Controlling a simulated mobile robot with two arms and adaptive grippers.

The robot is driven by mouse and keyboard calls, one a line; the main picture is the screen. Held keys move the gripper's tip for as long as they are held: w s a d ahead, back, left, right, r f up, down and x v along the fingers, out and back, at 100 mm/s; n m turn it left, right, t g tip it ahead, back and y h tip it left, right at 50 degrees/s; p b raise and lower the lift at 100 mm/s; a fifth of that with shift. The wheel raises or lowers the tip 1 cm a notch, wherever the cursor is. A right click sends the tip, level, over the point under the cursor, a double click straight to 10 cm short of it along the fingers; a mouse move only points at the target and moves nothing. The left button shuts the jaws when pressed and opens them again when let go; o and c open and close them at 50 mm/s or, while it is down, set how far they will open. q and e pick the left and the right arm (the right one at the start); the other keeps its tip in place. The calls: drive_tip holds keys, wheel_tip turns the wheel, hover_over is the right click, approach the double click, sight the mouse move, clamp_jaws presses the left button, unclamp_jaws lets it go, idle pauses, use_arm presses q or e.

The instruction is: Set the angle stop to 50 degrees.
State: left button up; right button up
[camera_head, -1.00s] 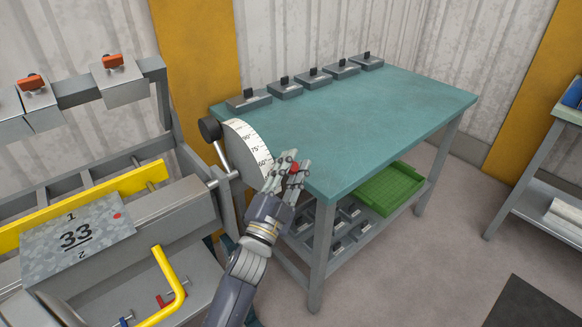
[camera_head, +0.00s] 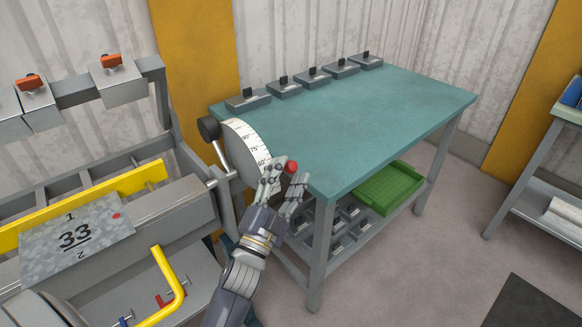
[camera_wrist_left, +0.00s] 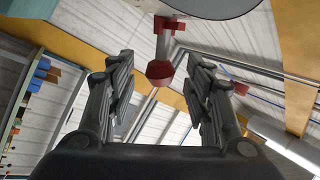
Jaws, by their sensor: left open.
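The angle dial (camera_head: 240,146) is a white, curved scale on the right end of the bender; 90, 75 and 60 show, and lower marks are hidden behind my gripper. The angle stop's red knob (camera_head: 291,167) shows just beyond my left gripper (camera_head: 283,178). In the left wrist view the red knob (camera_wrist_left: 160,72) hangs on a grey pin from a red block (camera_wrist_left: 169,23) at the dial's edge. My left gripper is open, its fingers on either side of the knob's line and apart from it. My right gripper is not in view.

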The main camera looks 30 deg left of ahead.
use_arm(q)
drive_tip(key=v, duration=0.9)
drive_tip(key=shift+s, duration=0.2)
drive_tip(key=shift+f, duration=0.1)
drive_tip(key=w+d+f+n+g+h, duration=0.1)
drive_tip(key=d+f+n+g, duration=0.15)
drive_tip(key=f, duration=0.85)
drive_tip(key=d+f+n+g, duration=0.1)
drive_tip(key=f+g, duration=0.2)
drive_tip(key=f, duration=0.8)
drive_tip(key=s+d+f+n+g, duration=0.1)
drive_tip(key=s+f+g, duration=0.2)
drive_tip(key=f, duration=0.6)
drive_tip(key=s+d+f+g, duration=0.2)
drive_tip(key=s+f, duration=0.1)
drive_tip(key=f, duration=0.6)
drive_tip(key=s+f+n+g+h, duration=0.1)
drive_tip(key=s+f+g, duration=0.4)
drive_tip(key=s+f, duration=0.85)
drive_tip(key=s+a+f+g, duration=0.1)
drive_tip(key=s+f+g, duration=0.1)
drive_tip(key=s, duration=0.4)
drive_tip(key=s+a+f+n+g, duration=0.1)
drive_tip(key=s+f+g, duration=0.1)
drive_tip(key=s, duration=0.4)
drive_tip(key=s+a+f+g, duration=0.2)
drive_tip(key=s+f, duration=0.2)
drive_tip(key=s, duration=0.2)
drive_tip(key=shift+s+f+n+y, duration=0.35)
drive_tip(key=shift+y, duration=0.05)
